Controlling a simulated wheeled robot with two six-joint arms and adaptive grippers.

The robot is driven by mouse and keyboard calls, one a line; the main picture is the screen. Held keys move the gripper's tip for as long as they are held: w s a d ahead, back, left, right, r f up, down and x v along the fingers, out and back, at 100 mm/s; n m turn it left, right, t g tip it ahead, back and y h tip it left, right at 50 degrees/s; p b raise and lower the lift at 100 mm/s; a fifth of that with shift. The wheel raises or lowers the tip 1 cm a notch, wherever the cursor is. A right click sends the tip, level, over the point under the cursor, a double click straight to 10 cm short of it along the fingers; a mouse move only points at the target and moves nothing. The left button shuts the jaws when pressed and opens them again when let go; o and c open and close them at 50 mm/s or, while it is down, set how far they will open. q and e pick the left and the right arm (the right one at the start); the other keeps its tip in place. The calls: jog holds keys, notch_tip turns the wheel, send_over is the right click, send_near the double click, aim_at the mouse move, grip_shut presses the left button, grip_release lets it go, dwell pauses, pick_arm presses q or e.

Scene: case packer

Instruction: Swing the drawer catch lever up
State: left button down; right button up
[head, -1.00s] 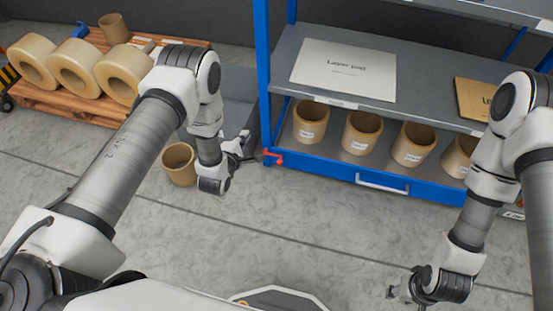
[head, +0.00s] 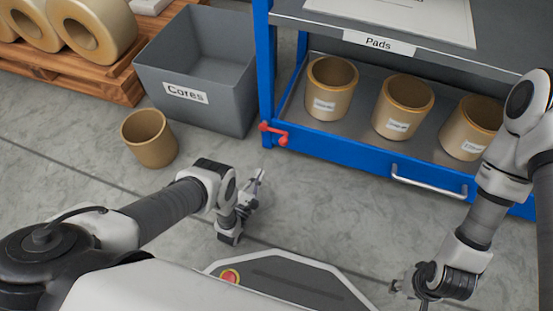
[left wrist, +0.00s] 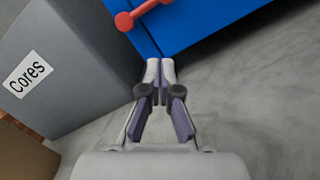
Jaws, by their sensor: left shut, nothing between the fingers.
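The red catch lever (head: 274,129) is at the left front corner of the blue drawer (head: 355,166).
A grey bin labelled Cores (head: 212,75) stands left of the rack, with a loose brown core (head: 150,138) on the floor before it. The drawer holds several cores and has a silver handle (head: 428,181). A pallet with rolls is at upper left.

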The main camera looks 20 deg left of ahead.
pick_arm(q)
jog(key=shift+s+f, duration=0.35)
jog(key=shift+f, duration=0.4)
jog(key=shift+r, duration=0.15)
pick_arm(e)
jog(key=shift+f, duration=0.2)
pick_arm(q)
jog(key=w+b, duration=0.1)
jog(key=w, duration=0.2)
jog(key=w+b, duration=0.1)
jog(key=w, duration=0.1)
jog(key=w+d+b, duration=0.1)
jog(key=w, duration=0.2)
jog(key=shift+w+r+b, duration=0.25)
jog(key=shift+w+b, duration=0.05)
jog(key=shift+b, duration=0.1)
jog(key=r, duration=0.1)
jog(key=w+d+r, duration=0.1)
jog(key=d+r, duration=0.1)
jog(key=r, duration=0.1)
jog(key=shift+w+d, duration=0.15)
jog(key=shift+w, duration=0.15)
pick_arm(e)
notch_tip(320, 180, down, 4)
jog(key=shift+w+f, duration=0.1)
